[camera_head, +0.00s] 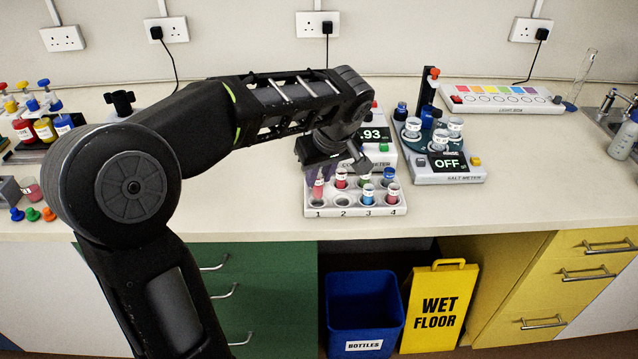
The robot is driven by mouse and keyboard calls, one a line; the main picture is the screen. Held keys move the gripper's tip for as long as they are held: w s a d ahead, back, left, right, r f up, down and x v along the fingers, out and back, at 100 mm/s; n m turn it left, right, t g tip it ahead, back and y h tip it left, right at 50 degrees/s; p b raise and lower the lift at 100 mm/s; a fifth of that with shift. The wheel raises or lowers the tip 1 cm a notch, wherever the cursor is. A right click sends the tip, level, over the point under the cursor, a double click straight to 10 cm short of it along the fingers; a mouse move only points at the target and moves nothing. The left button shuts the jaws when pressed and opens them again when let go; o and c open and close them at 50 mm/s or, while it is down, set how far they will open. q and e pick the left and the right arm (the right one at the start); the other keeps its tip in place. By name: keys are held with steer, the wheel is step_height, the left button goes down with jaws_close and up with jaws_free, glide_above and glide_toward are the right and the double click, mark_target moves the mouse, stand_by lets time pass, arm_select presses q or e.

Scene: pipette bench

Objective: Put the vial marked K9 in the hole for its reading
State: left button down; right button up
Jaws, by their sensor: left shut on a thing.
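My left gripper (320,168) reaches over the back left of the white numbered rack (330,213), pointing down. It is shut on a vial (318,187) with pinkish contents, which is above or in the rack's left end; I cannot tell which. No K9 mark is legible. The rack's front holes are numbered 1 to 4. More vials stand in the back row. A meter display (375,134) behind shows ".93", its left part hidden by my arm.
A light box (500,110) lies at the back right. Coloured bottles (45,130) stand at the far left.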

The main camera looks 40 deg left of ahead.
mark_target(320, 182)
arm_select(q)
step_height(320, 182, down, 3)
steer(key=shift+r, duration=0.1)
steer(key=shift+f+b, duration=0.4)
steer(key=shift+b, duration=0.05)
steer(key=c, duration=1.3)
jaws_free()
steer(key=shift+o, duration=0.2)
steer(key=shift+r, duration=0.15)
